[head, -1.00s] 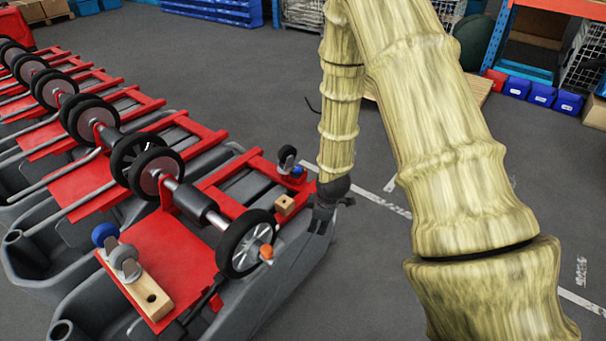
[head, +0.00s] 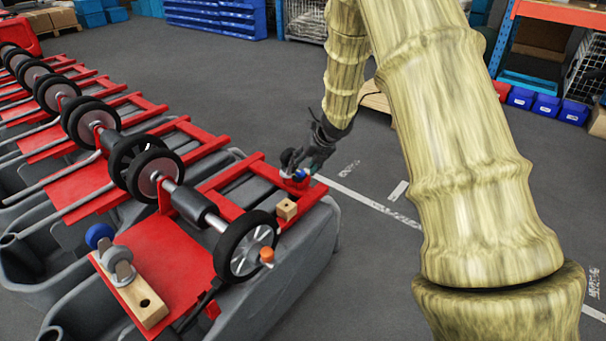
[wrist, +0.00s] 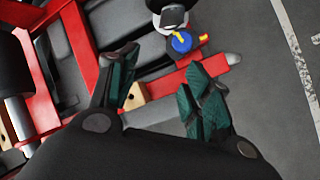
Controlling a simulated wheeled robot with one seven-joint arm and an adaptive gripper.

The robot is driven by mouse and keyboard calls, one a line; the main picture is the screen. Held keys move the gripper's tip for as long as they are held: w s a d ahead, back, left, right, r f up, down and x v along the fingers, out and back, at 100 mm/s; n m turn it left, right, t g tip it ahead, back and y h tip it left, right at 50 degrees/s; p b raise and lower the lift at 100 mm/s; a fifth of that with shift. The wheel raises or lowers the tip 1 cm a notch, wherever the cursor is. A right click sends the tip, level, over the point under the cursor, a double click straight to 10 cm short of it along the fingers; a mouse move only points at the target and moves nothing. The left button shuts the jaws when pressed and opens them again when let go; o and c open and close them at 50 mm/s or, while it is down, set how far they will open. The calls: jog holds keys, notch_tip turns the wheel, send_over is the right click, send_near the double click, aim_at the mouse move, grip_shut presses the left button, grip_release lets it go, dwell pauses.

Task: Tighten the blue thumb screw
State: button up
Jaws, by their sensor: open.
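A small blue knob with a yellow tab, which looks like the blue thumb screw (wrist: 182,42), sits on a red bracket near the frame's corner. In the head view, the blue thumb screw (head: 300,174) is at the far right end of the red frame, partly hidden by my gripper (head: 312,158). The knob lies just beyond the fingertips. I cannot tell whether they touch it.
The red frame (head: 160,252) carries wheels and a roller. A wooden block (head: 287,209) stands near the knob. Another blue knob (head: 99,235) is at the frame's near left, by a drilled wooden block (head: 143,302). A small caster (wrist: 172,14) is beside the screw. Open floor lies right.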

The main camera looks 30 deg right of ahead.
aim_at(302, 172)
jog(key=w+d+r+n+g+b, duration=0.1)
jog(key=d+r+n+b, duration=0.2)
jog(key=n, duration=0.5)
jog(key=shift+h, duration=0.3)
jog(key=x, duration=0.7)
jog(key=b+x, duration=0.1)
jog(key=x, duration=0.2)
jog(key=shift+w+d+f, duration=0.1)
jog(key=shift+d+f, duration=0.1)
jog(key=shift+d, duration=0.15)
jog(key=c, duration=1)
